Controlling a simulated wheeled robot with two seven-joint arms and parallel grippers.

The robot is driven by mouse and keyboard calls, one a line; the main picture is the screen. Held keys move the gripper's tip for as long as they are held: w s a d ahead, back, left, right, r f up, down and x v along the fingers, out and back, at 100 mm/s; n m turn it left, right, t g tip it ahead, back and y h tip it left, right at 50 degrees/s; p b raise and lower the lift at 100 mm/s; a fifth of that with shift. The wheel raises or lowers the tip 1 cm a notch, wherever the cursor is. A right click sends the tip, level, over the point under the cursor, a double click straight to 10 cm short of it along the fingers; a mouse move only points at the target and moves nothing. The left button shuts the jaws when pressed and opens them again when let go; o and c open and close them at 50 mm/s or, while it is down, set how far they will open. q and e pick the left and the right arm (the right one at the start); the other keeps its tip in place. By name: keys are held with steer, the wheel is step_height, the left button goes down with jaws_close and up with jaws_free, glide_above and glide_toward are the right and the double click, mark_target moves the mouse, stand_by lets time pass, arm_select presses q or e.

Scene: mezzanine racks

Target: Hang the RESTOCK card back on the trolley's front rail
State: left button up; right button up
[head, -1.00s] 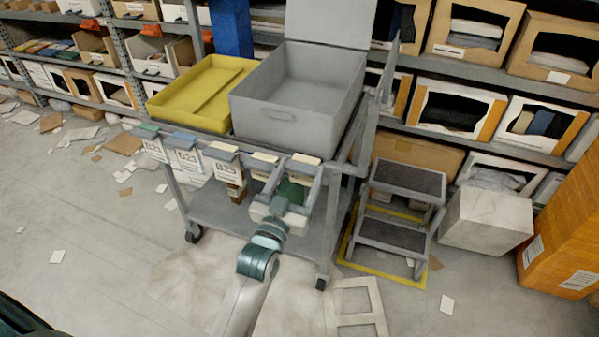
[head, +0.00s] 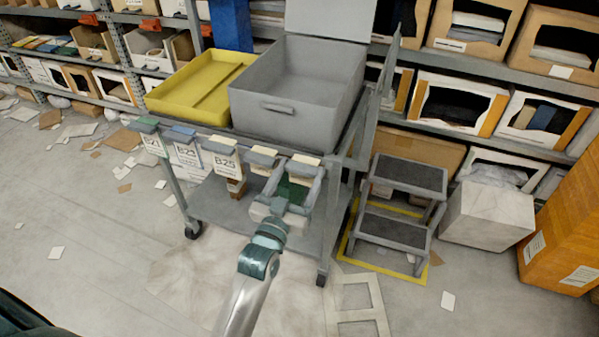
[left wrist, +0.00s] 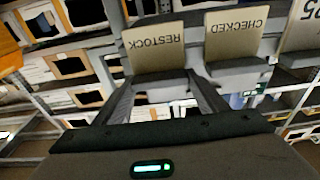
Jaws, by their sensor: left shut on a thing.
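The RESTOCK card (left wrist: 153,48) is cream with a grey clip and appears upside down in the left wrist view. In the head view its cream top edge (head: 305,159) is at the right end of the row on the trolley's front rail (head: 222,141). My left gripper (head: 291,182) is shut on the card's clip, its fingers on either side in the left wrist view (left wrist: 163,88). The card is level with its neighbours; whether its clip sits on the rail is hidden. The CHECKED card (left wrist: 236,36) is beside it. My right gripper is not in view.
Cards B21 (head: 152,146), B23 (head: 188,156) and B25 (head: 226,168) hang farther left on the rail. A yellow tray (head: 195,85) and a grey bin (head: 270,110) stand on the trolley. A step stool (head: 395,240) stands right of it.

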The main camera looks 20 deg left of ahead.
arm_select(q)
steer(key=shift+f, duration=0.1)
steer(key=o, duration=1.1)
steer(key=shift+o, duration=0.2)
steer(key=shift+s+f, duration=0.2)
steer(key=shift+s, duration=0.4)
steer(key=s+f, duration=0.2)
steer(key=s, duration=1.4)
steer(key=shift+a+b, duration=0.3)
steer(key=shift+b, duration=0.1)
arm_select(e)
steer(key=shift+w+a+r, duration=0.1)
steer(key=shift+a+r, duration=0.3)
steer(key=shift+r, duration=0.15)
arm_select(q)
steer(key=shift+f, duration=0.15)
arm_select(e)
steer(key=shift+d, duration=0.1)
